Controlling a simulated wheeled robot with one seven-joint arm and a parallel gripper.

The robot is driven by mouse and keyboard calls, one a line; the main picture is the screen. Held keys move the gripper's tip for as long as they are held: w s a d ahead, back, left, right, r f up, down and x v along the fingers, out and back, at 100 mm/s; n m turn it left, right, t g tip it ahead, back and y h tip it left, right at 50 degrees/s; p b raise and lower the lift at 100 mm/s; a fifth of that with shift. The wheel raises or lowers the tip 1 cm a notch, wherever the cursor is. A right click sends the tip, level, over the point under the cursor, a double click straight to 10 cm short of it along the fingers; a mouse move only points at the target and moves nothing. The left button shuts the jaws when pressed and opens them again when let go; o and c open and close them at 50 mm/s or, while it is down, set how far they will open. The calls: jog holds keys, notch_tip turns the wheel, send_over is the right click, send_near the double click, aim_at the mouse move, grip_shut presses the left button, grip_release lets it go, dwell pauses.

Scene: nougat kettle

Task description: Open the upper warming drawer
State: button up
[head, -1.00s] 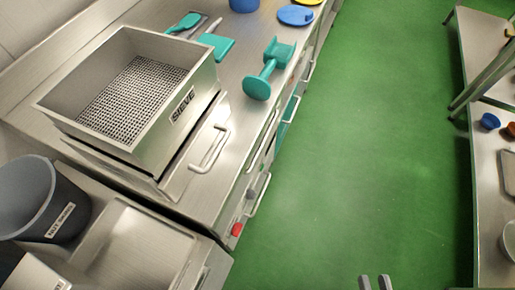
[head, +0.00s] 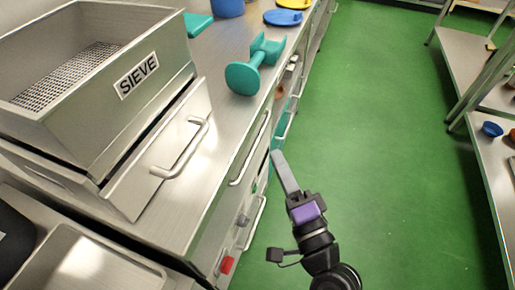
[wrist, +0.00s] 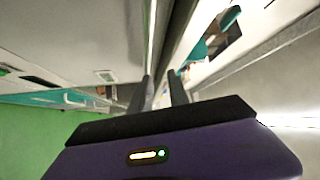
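Drawer fronts with bar handles line the counter's aisle side. An upper handle (head: 250,148) sits just below the counter edge, and a lower handle (head: 256,222) is beneath it. The upper drawer looks closed; its front is seen at a steep angle. My gripper (head: 278,156) is in the aisle just right of the upper handle, pointing up the picture and apparently apart from it. In the wrist view my gripper's two fingers (wrist: 161,88) stand apart with nothing visible between them. No drawer label is readable.
A metal box marked SIEVE (head: 140,75) stands on the counter (head: 225,120), above a unit with its own handle (head: 183,150). A teal tool (head: 252,68) lies near the edge. A red button (head: 227,265) is low on the front. The green floor (head: 380,130) is clear; shelving (head: 480,70) stands right.

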aim_at(257, 139)
jog(key=w+a+m, duration=0.1)
jog(key=w, duration=0.1)
jog(key=w+a+m+p, duration=0.1)
jog(key=w+a, duration=0.1)
jog(key=w, duration=0.1)
jog(key=w+a+m+y+p, duration=0.1)
jog(key=w, duration=0.1)
jog(key=shift+w+a+f+g, duration=0.3)
jog(key=shift+a+f+g, duration=0.1)
grip_shut()
jog(key=shift+f, duration=0.1)
dwell(1.3)
